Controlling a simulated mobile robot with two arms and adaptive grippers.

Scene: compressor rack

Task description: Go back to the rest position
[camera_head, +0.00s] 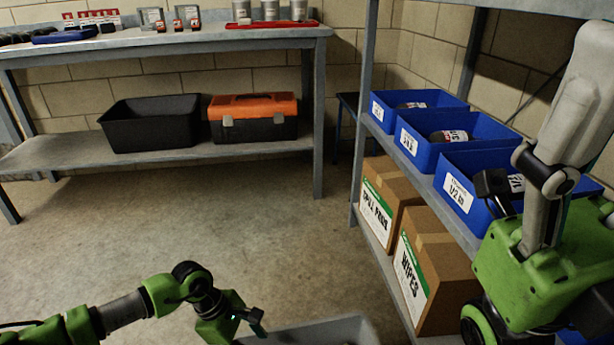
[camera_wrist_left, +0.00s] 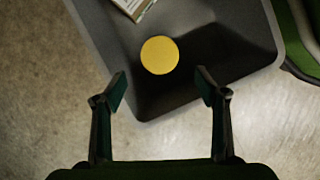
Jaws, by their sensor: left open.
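My left gripper (camera_head: 243,322) is low at the bottom of the head view, beside and above a grey bin (camera_head: 345,328). In the left wrist view the left gripper (camera_wrist_left: 162,90) has its fingers wide apart with nothing between them. The grey bin (camera_wrist_left: 90,32) lies beyond the fingertips and holds a round yellow thing (camera_wrist_left: 159,55) and a pale box-like item (camera_wrist_left: 133,6), partly cut off. My right arm is at the right of the head view, in front of the shelf. A dark part at its end, probably my right gripper (camera_head: 494,188), is by the nearest blue bins; its fingers are unclear.
A shelf holds blue bins (camera_head: 409,148) with dark bottles, above cardboard boxes (camera_head: 438,270). A workbench (camera_head: 170,43) stands at the back, with a black crate (camera_head: 150,125) and an orange-and-black toolbox (camera_head: 253,118) underneath. The floor (camera_head: 200,220) in the middle is clear.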

